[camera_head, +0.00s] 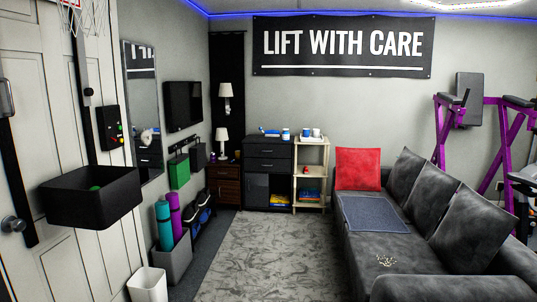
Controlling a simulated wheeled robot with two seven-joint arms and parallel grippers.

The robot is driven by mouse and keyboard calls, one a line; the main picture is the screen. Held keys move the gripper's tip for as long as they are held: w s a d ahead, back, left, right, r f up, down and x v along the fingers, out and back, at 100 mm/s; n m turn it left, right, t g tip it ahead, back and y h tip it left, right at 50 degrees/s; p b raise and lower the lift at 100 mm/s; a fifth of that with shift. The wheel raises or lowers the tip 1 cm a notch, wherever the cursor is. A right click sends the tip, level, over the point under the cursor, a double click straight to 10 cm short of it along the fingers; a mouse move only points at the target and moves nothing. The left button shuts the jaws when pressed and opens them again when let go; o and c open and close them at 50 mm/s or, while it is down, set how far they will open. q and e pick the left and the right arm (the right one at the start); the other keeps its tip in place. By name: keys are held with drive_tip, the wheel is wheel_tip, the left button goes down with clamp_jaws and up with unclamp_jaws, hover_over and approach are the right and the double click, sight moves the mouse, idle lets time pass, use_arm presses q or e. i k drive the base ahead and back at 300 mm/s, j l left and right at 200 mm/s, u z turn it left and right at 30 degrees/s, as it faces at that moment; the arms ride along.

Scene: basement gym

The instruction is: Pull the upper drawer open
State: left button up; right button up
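A dark grey cabinet (252,193) stands against the far wall, left of the picture's centre. It has two drawers, one above the other, with a small door and an open shelf below. Its upper drawer (267,151) looks shut. The lower drawer (267,164) looks shut too. A smaller brown wooden cabinet (224,186) with drawer-like fronts stands just left of it. Neither of my grippers is in view.
A patterned rug (265,260) covers open floor up to the cabinets. A grey sofa (400,235) with a red cushion (358,168) bounds the right. A light shelf (310,172) stands right of the cabinet. A grey bin (173,265) and white bin (147,285) stand left.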

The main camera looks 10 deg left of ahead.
sight(250, 150)
drive_tip(key=i+j+u, duration=0.15)
drive_tip(key=i, duration=0.85)
drive_tip(key=i+u, duration=0.2)
drive_tip(key=i, duration=0.85)
drive_tip(key=i+l+u, duration=0.15)
drive_tip(key=i, duration=0.85)
drive_tip(key=i+l+z, duration=0.1)
drive_tip(key=i, duration=1.1)
drive_tip(key=i+l+z, duration=0.1)
drive_tip(key=i+l, duration=0.15)
drive_tip(key=i, duration=0.9)
